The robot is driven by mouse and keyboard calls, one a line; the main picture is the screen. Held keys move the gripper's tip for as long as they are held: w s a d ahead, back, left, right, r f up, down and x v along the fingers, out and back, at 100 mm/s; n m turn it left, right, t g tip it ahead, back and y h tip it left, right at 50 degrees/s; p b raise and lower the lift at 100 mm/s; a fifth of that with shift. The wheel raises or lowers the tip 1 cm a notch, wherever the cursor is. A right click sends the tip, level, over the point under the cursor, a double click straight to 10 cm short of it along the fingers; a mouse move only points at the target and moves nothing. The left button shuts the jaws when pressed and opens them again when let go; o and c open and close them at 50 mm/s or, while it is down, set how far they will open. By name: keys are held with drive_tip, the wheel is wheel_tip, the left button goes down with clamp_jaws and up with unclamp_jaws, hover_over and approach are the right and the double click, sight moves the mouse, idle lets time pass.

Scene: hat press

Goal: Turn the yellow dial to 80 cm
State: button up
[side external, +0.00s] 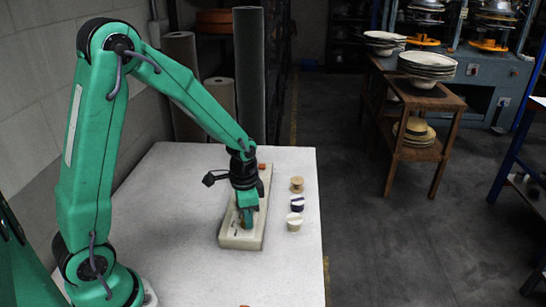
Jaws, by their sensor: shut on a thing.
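A long pale beige box (240,241) lies on the white table, running away from the camera. My gripper (247,223) points down at the near half of the box's top, with its green fingers close together on something small there. It appears to be the dial, but the fingers hide it. I cannot make out its yellow face, its scale or its reading. A small dark mark shows on the box top to the left of the fingers.
A tan spool (297,184), a dark blue and white round piece (297,202) and a pale cup-like piece (294,222) stand in a row right of the box. The white table (290,270) is clear in front.

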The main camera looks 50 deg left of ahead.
drive_tip(key=shift+d+m, duration=0.15)
drive_tip(key=shift+m, duration=0.15)
drive_tip(key=o, duration=1)
drive_tip(key=shift+r, duration=0.15)
wheel_tip(320, 180, up, 7)
drive_tip(key=shift+f, duration=0.15)
drive_tip(key=shift+s+r, duration=0.1)
drive_tip(key=shift+r, duration=0.35)
